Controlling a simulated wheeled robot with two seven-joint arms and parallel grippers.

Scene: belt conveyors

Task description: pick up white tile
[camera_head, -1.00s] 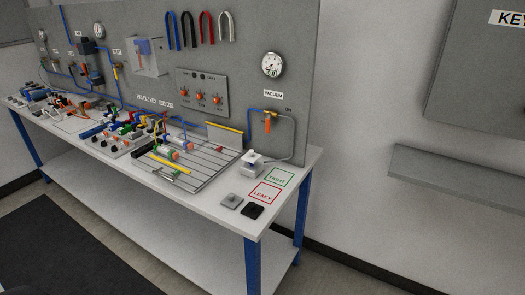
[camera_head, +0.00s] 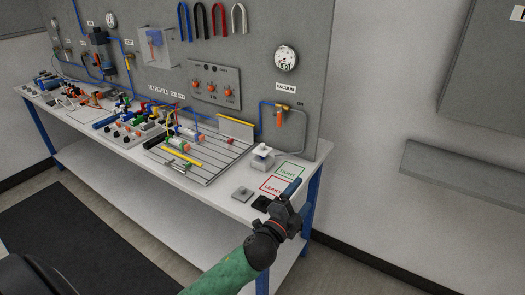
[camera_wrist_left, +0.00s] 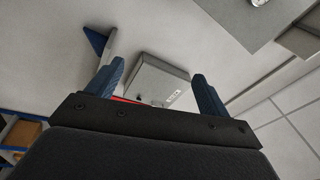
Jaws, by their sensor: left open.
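A small light grey-white tile (camera_head: 242,193) lies flat near the front edge of the bench, left of a black tile (camera_head: 261,203). My left gripper (camera_head: 294,194) is above the bench's right end, to the right of both tiles and partly over the red "LEAKY" square (camera_head: 272,186). It is open and empty. In the left wrist view its two blue fingers stand apart (camera_wrist_left: 157,85), with no tile between them; a grey box on the wall shows beyond. The light tile is not seen in the wrist view. My right gripper is in neither view.
A green "TIGHT" square (camera_head: 289,171) and a small white device (camera_head: 263,157) lie behind the tiles. A slotted plate (camera_head: 218,160) with fittings stands to the left. An upright grey panel (camera_head: 300,95) closes off the back. A grey wall shelf (camera_head: 455,172) is at right.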

